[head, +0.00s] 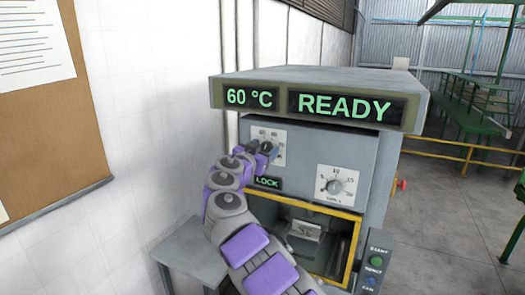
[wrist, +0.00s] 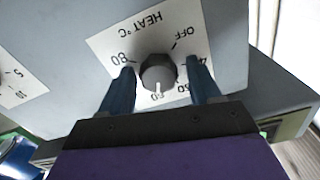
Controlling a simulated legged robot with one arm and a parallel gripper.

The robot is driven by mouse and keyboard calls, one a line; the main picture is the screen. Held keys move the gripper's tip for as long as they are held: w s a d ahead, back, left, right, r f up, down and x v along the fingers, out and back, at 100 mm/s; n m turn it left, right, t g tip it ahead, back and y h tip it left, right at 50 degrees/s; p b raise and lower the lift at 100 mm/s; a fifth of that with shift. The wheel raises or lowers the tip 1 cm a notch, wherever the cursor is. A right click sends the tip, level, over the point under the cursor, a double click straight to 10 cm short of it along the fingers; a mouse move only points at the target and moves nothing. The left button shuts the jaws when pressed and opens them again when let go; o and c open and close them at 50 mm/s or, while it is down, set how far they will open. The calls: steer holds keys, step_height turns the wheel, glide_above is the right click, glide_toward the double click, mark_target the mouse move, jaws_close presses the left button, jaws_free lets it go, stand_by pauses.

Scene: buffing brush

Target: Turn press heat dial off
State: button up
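The press (head: 310,155) stands ahead with a lit display reading "60 °C" (head: 250,98) and "READY". The knob's white mark points down in that view, toward the 60. My gripper (wrist: 161,66) is open, with one blue finger on each side of the knob and a small gap visible on both sides. In the head view my gripper (head: 262,149) covers most of the dial; its plate (head: 268,134) shows behind.
A second dial (head: 335,186) sits to the right on the panel. A "LOCK" sign (head: 267,182) is below the heat dial, above a yellow-framed opening (head: 352,252). A button box (head: 374,262) is at lower right. A white wall (head: 150,120) stands close at left.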

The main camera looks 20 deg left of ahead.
steer(key=c, duration=0.9)
